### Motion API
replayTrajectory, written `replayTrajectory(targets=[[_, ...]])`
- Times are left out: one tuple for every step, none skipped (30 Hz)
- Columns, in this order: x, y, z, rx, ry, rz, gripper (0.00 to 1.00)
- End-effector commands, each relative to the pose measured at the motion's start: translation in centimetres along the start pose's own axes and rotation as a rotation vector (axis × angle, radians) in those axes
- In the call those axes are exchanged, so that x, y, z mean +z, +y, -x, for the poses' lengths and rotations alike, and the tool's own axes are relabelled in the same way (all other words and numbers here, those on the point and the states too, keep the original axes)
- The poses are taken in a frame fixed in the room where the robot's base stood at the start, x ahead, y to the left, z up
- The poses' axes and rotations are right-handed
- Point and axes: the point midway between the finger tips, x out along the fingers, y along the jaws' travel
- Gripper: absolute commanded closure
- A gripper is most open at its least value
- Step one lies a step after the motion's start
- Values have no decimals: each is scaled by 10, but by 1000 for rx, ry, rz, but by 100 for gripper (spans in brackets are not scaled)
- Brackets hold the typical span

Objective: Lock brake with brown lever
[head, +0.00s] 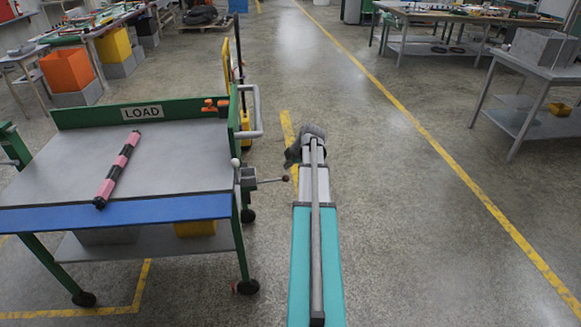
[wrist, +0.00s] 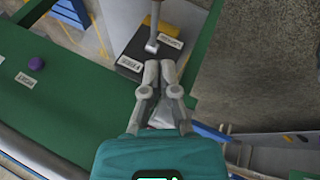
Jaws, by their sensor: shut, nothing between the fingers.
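In the wrist view my gripper (wrist: 160,64) is shut and empty. In the head view my gripper (head: 311,142) is right of the cart. A rod with a brown knob (head: 285,178) sticks out from the cart's right side, left of my arm.
The cart's grey top (head: 165,165) carries a pink and black bar (head: 118,168). A white-knobbed lever (head: 236,165) and a grey rail (head: 257,112) are on its right side. A purple knob (wrist: 36,63) sits on a green surface. The floor right of my arm is clear.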

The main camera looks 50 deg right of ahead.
Motion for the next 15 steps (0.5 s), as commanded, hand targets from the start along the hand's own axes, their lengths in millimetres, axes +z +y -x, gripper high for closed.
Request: replayTrajectory(targets=[[1, -1, -8, 0, 0, 1, 100], [2, -1, -11, 0, 0, 1, 100], [2, -1, -14, 0, 0, 1, 100], [2, -1, -17, 0, 0, 1, 100], [2, -1, -19, 0, 0, 1, 100], [2, -1, -23, 0, 0, 1, 100], [2, -1, -26, 0, 0, 1, 100], [2, -1, -28, 0, 0, 1, 100], [2, -1, -32, 0, 0, 0, 100], [1, -1, -34, 0, 0, 0, 100], [1, -1, -37, 0, 0, 0, 100], [1, -1, -40, 0, 0, 0, 100], [1, -1, -43, 0, 0, 0, 100], [1, -1, -46, -1, 0, 0, 100], [1, -1, -49, -1, 0, 0, 100]])
